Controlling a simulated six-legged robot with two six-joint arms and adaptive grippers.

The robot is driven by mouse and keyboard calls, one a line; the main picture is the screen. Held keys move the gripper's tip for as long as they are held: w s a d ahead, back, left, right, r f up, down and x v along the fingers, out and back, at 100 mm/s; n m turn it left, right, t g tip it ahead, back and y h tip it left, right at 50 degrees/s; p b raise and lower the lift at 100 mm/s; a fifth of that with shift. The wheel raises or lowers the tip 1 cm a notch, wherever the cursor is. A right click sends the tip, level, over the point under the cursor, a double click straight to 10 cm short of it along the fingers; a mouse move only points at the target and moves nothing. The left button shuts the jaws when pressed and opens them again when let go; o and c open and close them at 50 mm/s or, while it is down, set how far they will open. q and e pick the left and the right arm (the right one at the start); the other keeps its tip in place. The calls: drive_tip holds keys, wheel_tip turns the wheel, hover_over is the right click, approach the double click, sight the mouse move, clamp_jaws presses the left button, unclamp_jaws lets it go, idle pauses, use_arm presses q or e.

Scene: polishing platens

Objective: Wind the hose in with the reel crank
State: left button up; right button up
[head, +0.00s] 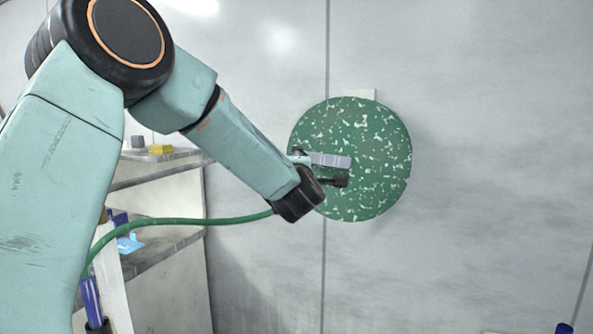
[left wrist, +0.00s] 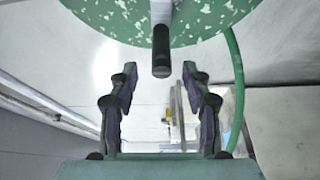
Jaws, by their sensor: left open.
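The reel (head: 385,150) is a green disc with chipped paint on the wall; its lower part shows in the left wrist view (left wrist: 100,18). A grey crank arm (head: 330,160) crosses its face, with a dark handle (left wrist: 161,52) on its end. My left gripper (left wrist: 159,74) is open and empty, its two fingers to either side of the line of the handle. The handle's end is near the fingertips; I cannot tell whether it is between them. In the head view my wrist hides most of the fingers. The green hose (head: 180,221) runs left from behind my wrist. My right gripper is not in view.
A grey shelf unit (head: 160,262) stands at the left, behind my arm. A yellow block (head: 160,149) and a dark grey item (head: 138,141) sit on its top, and a light blue item (head: 129,243) lies lower. The wall right of the reel is clear.

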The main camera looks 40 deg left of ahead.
use_arm(q)
drive_tip(key=v, duration=0.4)
drive_tip(key=shift+s, duration=0.15)
idle(0.4)
drive_tip(key=s+d+f+m+g+h, duration=0.25)
drive_tip(key=d+f+m, duration=0.35)
drive_tip(key=f, duration=0.5)
drive_tip(key=s+d+f+m+g+h, duration=0.1)
drive_tip(key=s+d+f+m+h, duration=0.3)
drive_tip(key=f+m, duration=0.5)
drive_tip(key=s+d+f+m+g+h, duration=0.25)
drive_tip(key=d+f+m, duration=0.25)
drive_tip(key=f, duration=0.8)
drive_tip(key=s+d+f+m+g, duration=0.1)
drive_tip(key=s+f+g, duration=0.2)
drive_tip(key=s+f, duration=0.4)
drive_tip(key=s+d+f+m+g+h, duration=0.1)
drive_tip(key=s+f, duration=0.5)
drive_tip(key=s, duration=0.8)
drive_tip(key=s+d+f+m+g+h+b, duration=0.1)
drive_tip(key=s+d+f+m+g, duration=0.1)
drive_tip(key=s+f, duration=0.5)
drive_tip(key=s+d+g, duration=0.1)
drive_tip(key=s+g, duration=0.1)
drive_tip(key=s, duration=0.2)
drive_tip(key=shift+s+f+m+g, duration=0.25)
drive_tip(key=shift+f+m+g, duration=0.05)
drive_tip(key=shift+f, duration=0.05)
